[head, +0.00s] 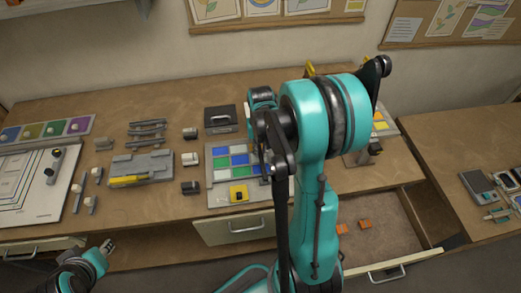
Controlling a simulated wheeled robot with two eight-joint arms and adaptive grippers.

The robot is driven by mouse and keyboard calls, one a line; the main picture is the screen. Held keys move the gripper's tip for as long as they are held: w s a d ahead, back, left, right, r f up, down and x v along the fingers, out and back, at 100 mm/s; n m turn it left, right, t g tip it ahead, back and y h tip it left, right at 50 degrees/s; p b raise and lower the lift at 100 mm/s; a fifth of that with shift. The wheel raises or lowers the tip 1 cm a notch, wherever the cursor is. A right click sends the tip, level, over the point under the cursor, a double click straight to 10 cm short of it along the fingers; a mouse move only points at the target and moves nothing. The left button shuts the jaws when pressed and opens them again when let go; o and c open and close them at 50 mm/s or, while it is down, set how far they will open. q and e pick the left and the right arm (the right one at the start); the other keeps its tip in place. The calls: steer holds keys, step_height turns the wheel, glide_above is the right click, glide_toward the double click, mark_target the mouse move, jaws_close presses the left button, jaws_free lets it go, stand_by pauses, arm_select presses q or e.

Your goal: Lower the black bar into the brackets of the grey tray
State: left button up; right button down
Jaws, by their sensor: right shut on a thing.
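My right arm rises through the middle of the head view and hides much of its own gripper. The right gripper (267,160) is down at the right side of a grey tray (217,192) with blue, white and green squares and a yellow block (239,193). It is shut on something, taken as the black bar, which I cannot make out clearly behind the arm. The brackets cannot be told at this size. My left gripper (107,246) is low at the left, off the table's front edge; whether it is open is unclear.
A grey holder (155,165) with a yellow tool, several dark strips (147,132) and small blocks lie left of the tray. A black case (220,118) stands behind it. An open drawer (385,225) with orange pieces juts out at the right.

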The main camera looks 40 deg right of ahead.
steer(key=shift+f+b, duration=0.4)
steer(key=shift+b, duration=0.05)
stand_by(1.1)
steer(key=shift+f+b, duration=0.75)
steer(key=shift+f, duration=0.05)
steer(key=c, duration=1.5)
jaws_free()
steer(key=shift+o, duration=0.2)
steer(key=shift+r+p, duration=2.65)
steer(key=shift+r, duration=0.9)
